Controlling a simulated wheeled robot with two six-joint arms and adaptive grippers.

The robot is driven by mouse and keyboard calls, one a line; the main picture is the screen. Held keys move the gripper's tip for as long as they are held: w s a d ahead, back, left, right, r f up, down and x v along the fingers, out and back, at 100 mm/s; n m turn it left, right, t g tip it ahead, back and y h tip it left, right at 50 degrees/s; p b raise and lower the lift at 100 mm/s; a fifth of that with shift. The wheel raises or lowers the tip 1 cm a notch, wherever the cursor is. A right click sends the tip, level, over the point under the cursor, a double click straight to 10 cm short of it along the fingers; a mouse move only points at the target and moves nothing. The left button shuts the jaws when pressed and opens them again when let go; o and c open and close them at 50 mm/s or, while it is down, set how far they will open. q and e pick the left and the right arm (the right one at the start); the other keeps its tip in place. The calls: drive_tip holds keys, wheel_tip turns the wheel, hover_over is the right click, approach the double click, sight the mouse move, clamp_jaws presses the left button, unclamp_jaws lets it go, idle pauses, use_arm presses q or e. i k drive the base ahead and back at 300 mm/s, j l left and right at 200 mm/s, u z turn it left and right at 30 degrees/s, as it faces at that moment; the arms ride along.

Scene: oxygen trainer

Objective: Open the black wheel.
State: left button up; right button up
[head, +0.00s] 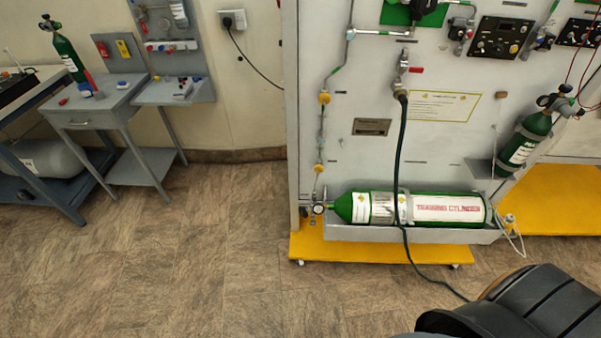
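I cannot make out for certain which part is the black wheel. A dark fitting (424,6) sits on a green plate at the top of the grey panel, cut by the picture's upper edge. Black valve parts (556,101) also top the small green cylinder (525,140) at the panel's right. A large green training cylinder (447,208) lies in a grey tray at the panel's foot, with a gauge (318,209) at its left end. Neither of my grippers is in view.
The panel (450,140) stands on a yellow wheeled base (385,248). A black hose (398,150) hangs from it to the floor. A black padded object (530,308) fills the lower right. Grey tables (95,105) stand left; the floor (210,250) between is clear.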

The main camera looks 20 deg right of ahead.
sight(303, 212)
drive_tip(key=z, duration=0.65)
drive_tip(key=i+j+z, duration=0.2)
drive_tip(key=j, duration=0.6)
drive_tip(key=i+j+z, duration=0.25)
drive_tip(key=j, duration=0.55)
drive_tip(key=i+j+z, duration=0.2)
drive_tip(key=j, duration=0.6)
drive_tip(key=j+z, duration=0.25)
drive_tip(key=j, duration=0.55)
drive_tip(key=k, duration=0.05)
